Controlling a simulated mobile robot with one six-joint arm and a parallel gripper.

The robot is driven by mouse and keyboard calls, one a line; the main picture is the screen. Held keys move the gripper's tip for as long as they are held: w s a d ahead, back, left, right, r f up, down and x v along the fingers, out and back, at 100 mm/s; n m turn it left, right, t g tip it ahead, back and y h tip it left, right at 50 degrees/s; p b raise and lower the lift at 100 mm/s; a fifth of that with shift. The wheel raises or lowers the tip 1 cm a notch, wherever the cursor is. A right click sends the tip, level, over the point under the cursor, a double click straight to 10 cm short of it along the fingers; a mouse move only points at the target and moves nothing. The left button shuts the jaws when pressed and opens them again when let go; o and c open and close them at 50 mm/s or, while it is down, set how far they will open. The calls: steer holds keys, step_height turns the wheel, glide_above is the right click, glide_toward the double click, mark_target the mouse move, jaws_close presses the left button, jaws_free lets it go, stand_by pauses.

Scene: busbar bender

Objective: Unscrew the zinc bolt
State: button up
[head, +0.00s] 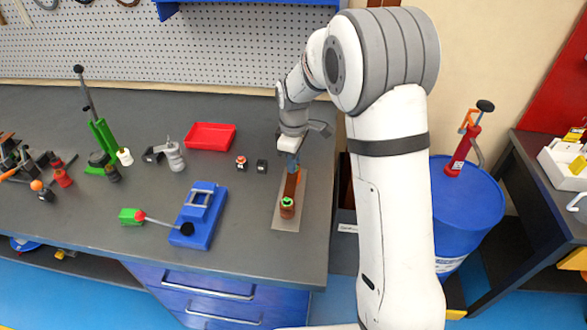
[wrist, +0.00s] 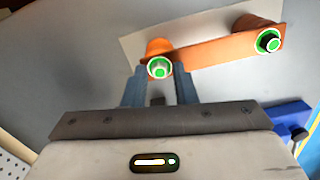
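I cannot tell how far the fingertips are above the bolt. A second, dark bolt (wrist: 268,41) with a green ring sits at the other end of the bar. In the head view my gripper (head: 291,158) points down at the far end of the busbar (head: 292,185) and hides the zinc bolt.
The busbar's grey base plate (head: 279,217) lies near the table's right edge. To its left are a blue device (head: 204,222), a red tray (head: 210,136) and two small blocks. A blue drum (head: 467,208) stands off the table to the right.

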steer(key=m, duration=0.4)
steer(key=shift+m, duration=0.6)
steer(key=shift+c, duration=0.6)
jaws_close()
